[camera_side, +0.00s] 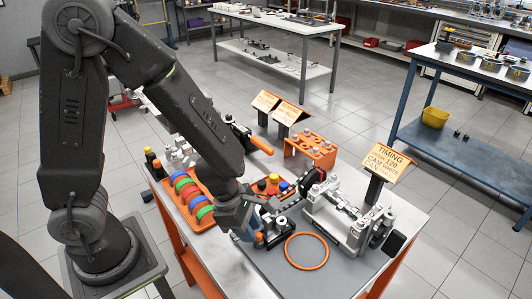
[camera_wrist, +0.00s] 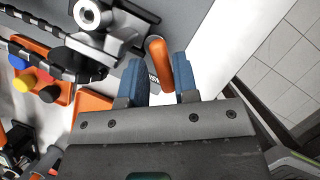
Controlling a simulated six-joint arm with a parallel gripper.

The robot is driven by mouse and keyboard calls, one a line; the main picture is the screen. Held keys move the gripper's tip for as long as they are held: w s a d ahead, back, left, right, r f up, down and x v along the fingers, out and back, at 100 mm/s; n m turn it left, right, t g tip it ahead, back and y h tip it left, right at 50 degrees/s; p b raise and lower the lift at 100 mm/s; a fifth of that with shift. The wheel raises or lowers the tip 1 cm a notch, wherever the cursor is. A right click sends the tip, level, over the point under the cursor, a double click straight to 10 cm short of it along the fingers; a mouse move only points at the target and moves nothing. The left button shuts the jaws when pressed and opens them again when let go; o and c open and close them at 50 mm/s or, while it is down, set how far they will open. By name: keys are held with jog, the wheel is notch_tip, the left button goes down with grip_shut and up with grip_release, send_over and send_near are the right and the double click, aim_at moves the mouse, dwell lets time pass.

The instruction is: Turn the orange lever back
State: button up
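The orange lever (camera_wrist: 158,60) is a short rounded handle. In the wrist view it lies between the two blue fingers of my gripper (camera_wrist: 160,76), slanting down to the right. It is close to the right finger, and a narrow gap shows on its left. The fingers are apart, and I see no firm hold on the lever. In the side view my gripper (camera_side: 248,226) is low at the near edge of the grey mat, and a bit of the orange lever (camera_side: 258,238) shows beside it.
An orange ring (camera_side: 306,262) lies on the grey mat (camera_side: 337,272). A metal engine block (camera_side: 350,218) stands to the right. An orange tray with coloured rings (camera_side: 190,192) and a tray of coloured caps (camera_side: 272,184) lie behind. A timing sign (camera_side: 382,160) stands at the back.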

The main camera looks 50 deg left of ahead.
jog(key=v, duration=1.4)
jog(key=w+d+r+n+t+y, duration=0.1)
jog(key=w+r+n+t+y, duration=0.1)
jog(key=w+n+t, duration=0.5)
jog(key=shift+w+d+r+n+t+y, duration=0.3)
jog(key=shift+w+r+n+y, duration=0.15)
jog(key=shift+w+n, duration=1.25)
jog(key=shift+r, duration=0.1)
